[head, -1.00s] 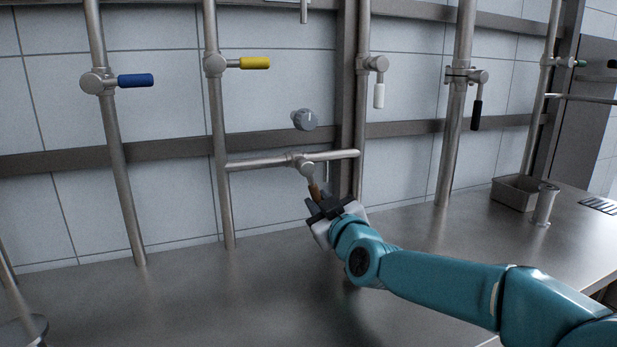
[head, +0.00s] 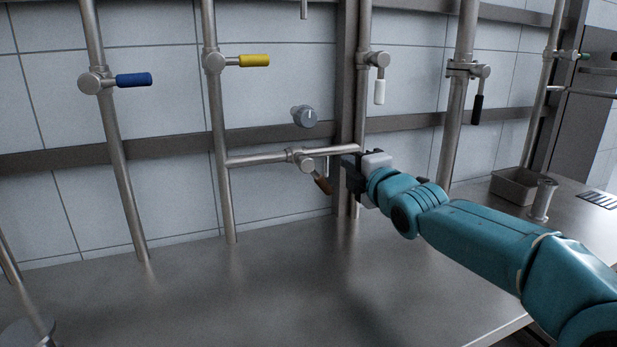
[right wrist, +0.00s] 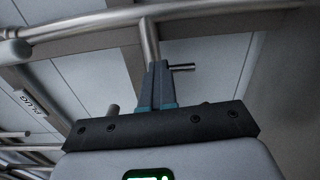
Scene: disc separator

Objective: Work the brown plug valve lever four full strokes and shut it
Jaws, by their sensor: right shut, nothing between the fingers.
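The brown lever (head: 323,184) hangs from its plug valve (head: 304,163) on the horizontal cross pipe (head: 262,160) in the head view. It points down and slightly to the right. My right gripper (head: 346,172) is just right of the lever, apart from it, near the upright pipe and dark post. Its fingers (right wrist: 157,84) are shut together and empty in the right wrist view. I cannot make out the brown lever in the right wrist view. My left gripper is not in view.
A blue lever (head: 134,80) and a yellow lever (head: 254,60) point right on the left pipes. White (head: 379,92) and black (head: 477,109) levers hang down further right. A grey knob (head: 304,116) sits above the cross pipe. A metal bin (head: 514,186) stands at right. The front counter (head: 250,290) is clear.

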